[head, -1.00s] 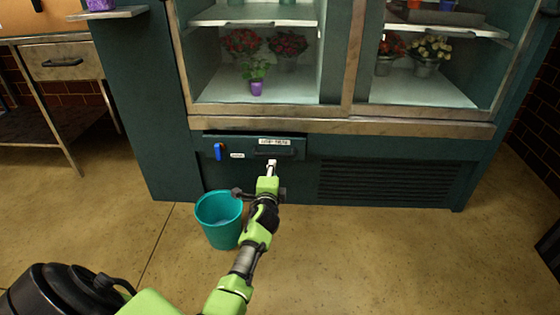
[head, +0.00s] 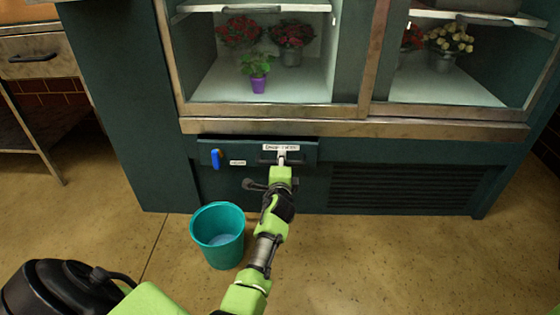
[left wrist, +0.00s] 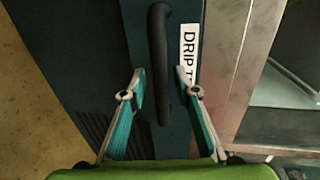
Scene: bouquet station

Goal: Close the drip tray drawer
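The drip tray drawer (head: 208,158) is a dark green panel low in the flower cabinet, with a label and a black bar handle (head: 266,161). A dark gap runs along its top edge, and its front appears to stand out slightly. My left gripper (head: 283,158) is at the handle. In the left wrist view the left gripper (left wrist: 165,80) is open, with its fingertips on either side of the black handle (left wrist: 157,40). The drawer label (left wrist: 188,55) is partly hidden by a finger. My right gripper is not in view.
A teal bucket (head: 218,240) with water stands on the floor below the drawer's left part. A blue valve lever (head: 216,158) is on the drawer front's left. A vent grille (head: 405,187) lies right. Potted flowers stand on the cabinet shelf above. Floor to the right is clear.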

